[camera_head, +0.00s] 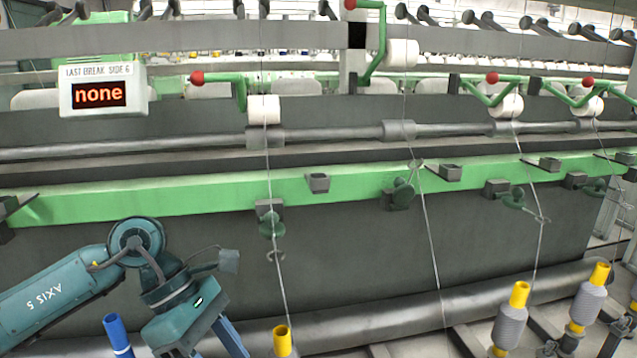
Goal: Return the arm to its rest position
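My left arm (45,305), teal and marked AXIS 5, comes in from the lower left and bends downward at a round joint. My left gripper (207,338) points down at the bottom edge, in front of the spinning frame's dark panel. Its fingertips are cut off by the picture's edge, so I cannot tell whether it is open or shut, or whether it holds anything. My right arm and gripper are not in view.
A blue tube (117,335) stands left of the gripper, and a yellow-topped bobbin (282,341) stands to its right. Grey-wound bobbins (510,326) stand at lower right. Yarns run down from the green rail (350,185). A display (98,94) reads "none".

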